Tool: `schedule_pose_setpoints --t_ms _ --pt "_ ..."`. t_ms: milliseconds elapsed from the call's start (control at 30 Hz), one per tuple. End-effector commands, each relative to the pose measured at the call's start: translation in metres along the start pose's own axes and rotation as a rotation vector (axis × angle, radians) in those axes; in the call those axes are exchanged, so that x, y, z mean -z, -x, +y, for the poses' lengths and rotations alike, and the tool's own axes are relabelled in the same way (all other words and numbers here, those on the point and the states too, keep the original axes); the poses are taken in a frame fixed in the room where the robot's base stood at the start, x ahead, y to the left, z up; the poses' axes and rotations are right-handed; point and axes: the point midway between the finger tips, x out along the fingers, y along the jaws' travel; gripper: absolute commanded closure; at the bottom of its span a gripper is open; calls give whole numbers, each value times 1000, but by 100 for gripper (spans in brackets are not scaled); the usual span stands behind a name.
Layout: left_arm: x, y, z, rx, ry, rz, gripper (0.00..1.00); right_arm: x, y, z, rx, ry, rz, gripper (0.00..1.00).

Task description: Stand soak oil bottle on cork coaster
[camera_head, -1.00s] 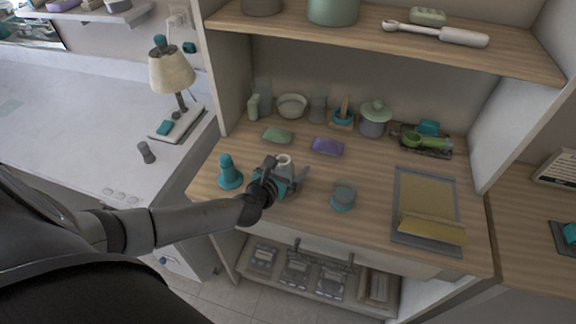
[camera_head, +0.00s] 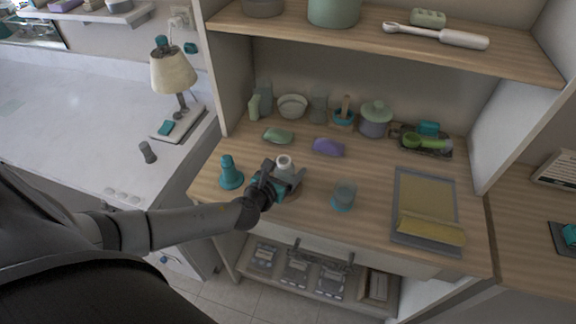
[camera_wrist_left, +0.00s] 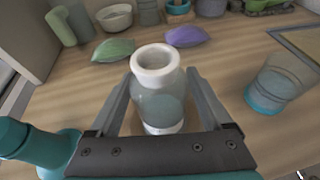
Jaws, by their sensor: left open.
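A squat grey-green glass bottle with a white rim, which I take for the soak oil bottle (camera_head: 285,162), stands upright on the wooden counter area. In the left wrist view the bottle (camera_wrist_left: 157,92) is between the two fingers of my left gripper (camera_wrist_left: 160,95). The fingers are open, one on each side of it. In the head view my left gripper (camera_head: 281,175) hides its lower part. A small brownish edge shows by the gripper, but I cannot tell if it is the cork coaster; what lies under the bottle is hidden. My right gripper is not in view.
A teal bottle-shaped object (camera_head: 230,173) stands close left of the gripper. A clear and teal cup (camera_head: 343,195) stands to the right. Green (camera_head: 278,136) and purple (camera_head: 328,147) pouches lie behind. A grey tray (camera_head: 398,205) is at right; bare wood lies between.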

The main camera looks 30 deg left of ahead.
Motion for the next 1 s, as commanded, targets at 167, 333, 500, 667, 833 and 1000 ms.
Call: schedule_pose_setpoints --t_ms 167,333,500,667,833,1000 --pt "-1 7 0 0 -1 0 17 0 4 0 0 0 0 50" --pt "0 13 0 1 0 1 17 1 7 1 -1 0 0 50" --pt "-1 19 0 1 0 0 17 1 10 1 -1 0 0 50" --pt "0 25 0 0 0 1 17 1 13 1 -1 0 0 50" --pt "0 30 0 1 -1 0 17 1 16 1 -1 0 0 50" --pt "0 36 0 1 -1 1 17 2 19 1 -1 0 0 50"
